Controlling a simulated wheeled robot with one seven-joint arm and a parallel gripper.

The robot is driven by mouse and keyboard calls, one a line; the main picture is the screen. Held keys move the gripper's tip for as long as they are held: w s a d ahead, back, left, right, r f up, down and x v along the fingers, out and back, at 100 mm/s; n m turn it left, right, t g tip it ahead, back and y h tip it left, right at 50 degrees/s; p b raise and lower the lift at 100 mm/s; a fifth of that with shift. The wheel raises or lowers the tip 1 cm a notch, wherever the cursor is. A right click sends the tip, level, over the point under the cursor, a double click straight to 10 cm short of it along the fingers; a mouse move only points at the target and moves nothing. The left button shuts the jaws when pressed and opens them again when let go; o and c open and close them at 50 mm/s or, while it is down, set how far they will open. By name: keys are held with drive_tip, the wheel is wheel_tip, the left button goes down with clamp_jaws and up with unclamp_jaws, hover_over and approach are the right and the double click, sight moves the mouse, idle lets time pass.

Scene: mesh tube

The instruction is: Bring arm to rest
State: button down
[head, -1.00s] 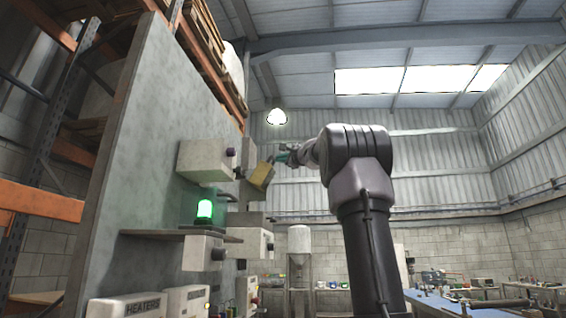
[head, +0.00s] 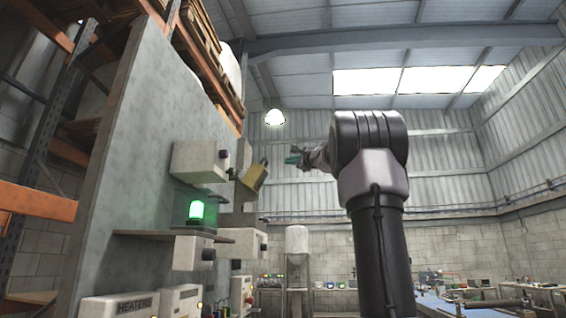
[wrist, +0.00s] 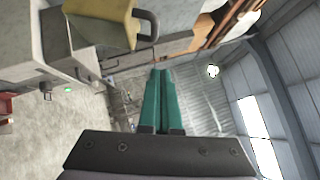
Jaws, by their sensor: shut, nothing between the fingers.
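My gripper (head: 292,159) shows in the head view as green fingertips pointing left, just right of the yellow box-like part (head: 255,176) on the wall panel, with a gap between them. In the wrist view the two green fingers (wrist: 158,74) lie side by side, shut, with nothing held. The yellow part, with a dark loop on its side, also shows at the top left of the wrist view (wrist: 98,20), apart from the fingers. My arm stands upright right of centre in the head view and hides part of the back wall.
A grey panel (head: 145,130) with several boxes stands at left. A green lamp (head: 197,211) glows on a shelf (head: 150,234). An orange rack (head: 38,200) is at far left. A workbench (head: 440,306) is at lower right. The space above my arm is clear.

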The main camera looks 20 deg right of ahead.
drive_tip(key=a+v, duration=0.1)
drive_tip(key=v, duration=0.4)
drive_tip(key=s+a+f+n+g+y, duration=0.1)
drive_tip(key=s+a+f+n+g, duration=0.35)
drive_tip(key=a+f, duration=0.55)
drive_tip(key=s+a+f+n+g+y, duration=0.1)
drive_tip(key=s+a+f+n+g, duration=0.4)
drive_tip(key=f, duration=0.8)
drive_tip(key=s+a+f+n+g+h, duration=0.1)
drive_tip(key=s+a+f+n+g, duration=0.1)
drive_tip(key=s+f, duration=0.6)
drive_tip(key=s+a+f+n+g+h, duration=0.2)
drive_tip(key=s+f+n, duration=0.2)
drive_tip(key=s+f, duration=0.5)
wheel_tip(320, 180, down, 7)
drive_tip(key=shift+s+f, duration=0.15)
drive_tip(key=shift+s, duration=0.1)
